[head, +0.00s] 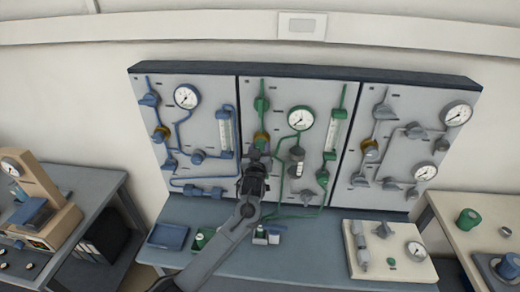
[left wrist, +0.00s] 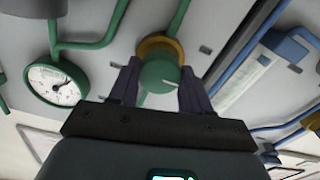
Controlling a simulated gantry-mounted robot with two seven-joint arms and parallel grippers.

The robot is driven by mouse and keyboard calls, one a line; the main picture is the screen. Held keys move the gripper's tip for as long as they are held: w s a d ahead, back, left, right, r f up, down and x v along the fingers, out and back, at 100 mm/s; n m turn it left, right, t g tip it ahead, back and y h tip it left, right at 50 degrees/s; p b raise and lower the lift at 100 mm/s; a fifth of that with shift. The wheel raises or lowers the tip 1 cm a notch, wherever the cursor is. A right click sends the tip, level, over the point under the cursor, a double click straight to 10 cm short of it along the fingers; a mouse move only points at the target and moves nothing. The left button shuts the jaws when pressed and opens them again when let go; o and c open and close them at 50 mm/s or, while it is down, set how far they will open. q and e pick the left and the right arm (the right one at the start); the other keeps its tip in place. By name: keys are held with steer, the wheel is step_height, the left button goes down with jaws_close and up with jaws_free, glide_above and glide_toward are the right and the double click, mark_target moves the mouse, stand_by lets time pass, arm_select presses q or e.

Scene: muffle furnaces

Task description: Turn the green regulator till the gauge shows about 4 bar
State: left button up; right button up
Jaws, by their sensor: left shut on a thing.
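The green regulator (left wrist: 160,73), a round knob on a yellow collar (left wrist: 160,46), sits between the two fingers of my left gripper (left wrist: 157,85) in the left wrist view. The fingers are shut on the knob from both sides. In the head view, my left gripper (head: 257,160) reaches up to the middle panel and covers most of the knob. The green-rimmed gauge (head: 301,118) is right of it and also shows in the left wrist view (left wrist: 55,83); its numbers are too small to read. My right gripper is not in view.
The left panel (head: 204,120) carries blue pipes and another gauge (head: 187,96); the right panel (head: 372,100) carries grey ones. A beige box with a gauge (head: 405,264) stands on the bench at right. A green flow tube (head: 334,132) is right of the middle gauge.

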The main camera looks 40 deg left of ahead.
arm_select(q)
steer(key=shift+r+m+p, duration=0.15)
steer(key=shift+m+p, duration=0.65)
steer(key=shift+p, duration=0.15)
steer(key=m+p, duration=0.6)
steer(key=m, duration=0.1)
steer(key=shift+m+p, duration=0.3)
steer(key=shift+m, duration=0.1)
steer(key=m+p, duration=0.2)
steer(key=m, duration=0.1)
steer(key=shift+m, duration=0.4)
steer(key=m+p, duration=0.1)
steer(key=m, duration=0.1)
steer(key=shift+m+p, duration=0.3)
steer(key=shift+p, duration=0.05)
steer(key=m+p, duration=0.2)
steer(key=m, duration=0.2)
steer(key=shift+m, duration=0.8)
